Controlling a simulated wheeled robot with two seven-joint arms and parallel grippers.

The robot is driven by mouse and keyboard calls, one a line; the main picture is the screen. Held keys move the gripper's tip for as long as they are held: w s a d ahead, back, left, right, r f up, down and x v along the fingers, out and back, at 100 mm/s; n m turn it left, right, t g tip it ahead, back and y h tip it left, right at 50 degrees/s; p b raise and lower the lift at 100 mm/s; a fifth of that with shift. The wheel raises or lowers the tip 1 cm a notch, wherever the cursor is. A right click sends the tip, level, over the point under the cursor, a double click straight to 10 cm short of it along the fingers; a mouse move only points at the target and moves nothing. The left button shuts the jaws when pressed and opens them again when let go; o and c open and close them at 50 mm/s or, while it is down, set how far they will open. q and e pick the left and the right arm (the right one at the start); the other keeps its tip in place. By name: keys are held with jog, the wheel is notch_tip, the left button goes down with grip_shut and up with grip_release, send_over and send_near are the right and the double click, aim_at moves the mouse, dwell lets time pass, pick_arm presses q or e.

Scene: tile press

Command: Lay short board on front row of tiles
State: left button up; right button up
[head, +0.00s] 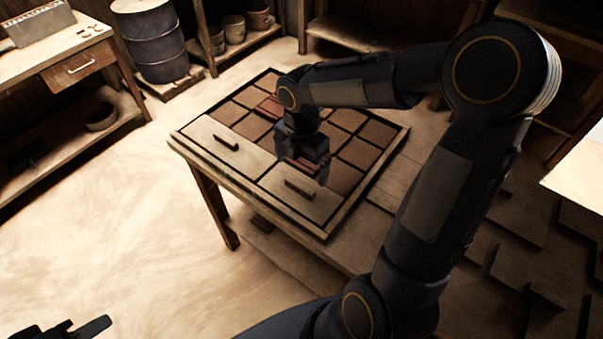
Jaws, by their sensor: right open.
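A wooden tray (397,147) on the table holds rows of brown tiles (359,153). Two pale boards, each with a dark bar handle, lie flat along the front row, end to end. The left board (207,130) looks longer. The short board (318,204) is at the right end, and the tiles under both are hidden. My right gripper (308,176) is open, pointing down just above and behind the short board's handle, apart from it as far as I can tell. My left gripper (75,330) is partly cut off at the bottom left corner.
A reddish block (269,106) lies on the tiles behind my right wrist. A blue drum (157,45), a shelf with pots (234,30) and a workbench (75,68) stand behind and left. The floor at front left is clear.

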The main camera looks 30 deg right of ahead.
aim_at(301, 183)
notch_tip(301, 183, up, 7)
jog(key=s+a+m+t+y, duration=0.2)
jog(key=s+m, duration=0.6)
jog(key=m, duration=0.4)
jog(key=s+a+m+t+y, duration=0.1)
jog(key=s+a+m+t, duration=0.1)
jog(key=s+m, duration=0.7)
jog(key=shift+a+r+m+t+y, duration=0.35)
jog(key=shift+m+t, duration=0.45)
jog(key=shift+m, duration=0.9)
jog(key=shift+s, duration=0.1)
jog(key=shift+c, duration=0.3)
